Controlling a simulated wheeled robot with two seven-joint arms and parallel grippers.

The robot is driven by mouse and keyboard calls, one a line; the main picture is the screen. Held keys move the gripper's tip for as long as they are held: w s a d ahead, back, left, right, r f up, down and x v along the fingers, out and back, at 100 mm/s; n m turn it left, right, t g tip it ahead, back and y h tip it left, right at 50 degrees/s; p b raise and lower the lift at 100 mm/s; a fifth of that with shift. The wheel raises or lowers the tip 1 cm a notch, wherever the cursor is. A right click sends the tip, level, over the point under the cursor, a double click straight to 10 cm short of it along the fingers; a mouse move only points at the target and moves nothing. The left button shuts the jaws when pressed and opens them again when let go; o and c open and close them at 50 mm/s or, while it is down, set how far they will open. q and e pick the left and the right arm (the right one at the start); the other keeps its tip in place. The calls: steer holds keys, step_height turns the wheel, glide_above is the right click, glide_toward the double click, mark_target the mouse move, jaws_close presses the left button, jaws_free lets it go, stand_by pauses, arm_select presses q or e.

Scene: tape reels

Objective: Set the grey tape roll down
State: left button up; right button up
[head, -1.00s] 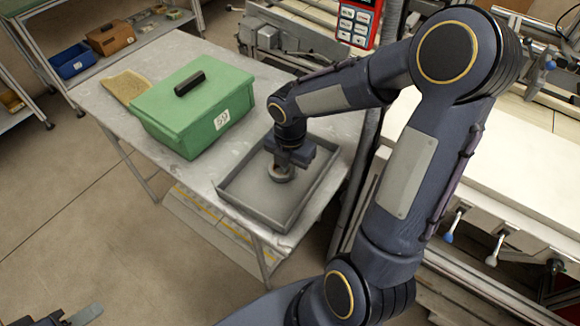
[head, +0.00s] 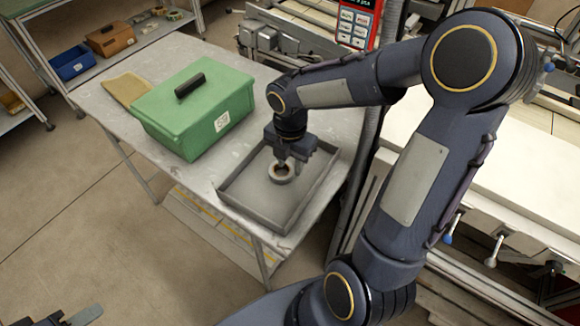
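The grey tape roll (head: 281,178) lies flat in the grey tray (head: 249,212), which sits near the front right corner of the metal table. My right gripper (head: 290,164) points down just above the roll. Its fingers look apart, and the roll appears free of them, though the near overlap hides the exact gap. My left gripper (head: 75,317) shows only in part at the bottom left corner, away from the table; its finger opening cannot be made out.
A green lidded box (head: 185,120) with a black handle stands left of the tray. A tan piece (head: 124,88) lies behind it. A shelf with a blue bin (head: 72,62) and a brown bin (head: 110,38) is at back left. A machine bench is at right.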

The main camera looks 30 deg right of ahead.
mark_target(290, 174)
step_height(290, 174, up, 8)
steer(key=s+a+r+m+t+y, duration=0.1)
steer(key=s+a+m+t+y, duration=0.1)
steer(key=s+m, duration=0.5)
steer(key=s+a+r+m+t+y, duration=0.1)
steer(key=s+a+m+t, duration=0.2)
steer(key=m, duration=1.4)
steer(key=s, duration=0.4)
steer(key=shift+s+a+m+t+y+p, duration=0.3)
steer(key=shift+s+a+m+y+p, duration=0.05)
steer(key=shift+s+m+y, duration=0.05)
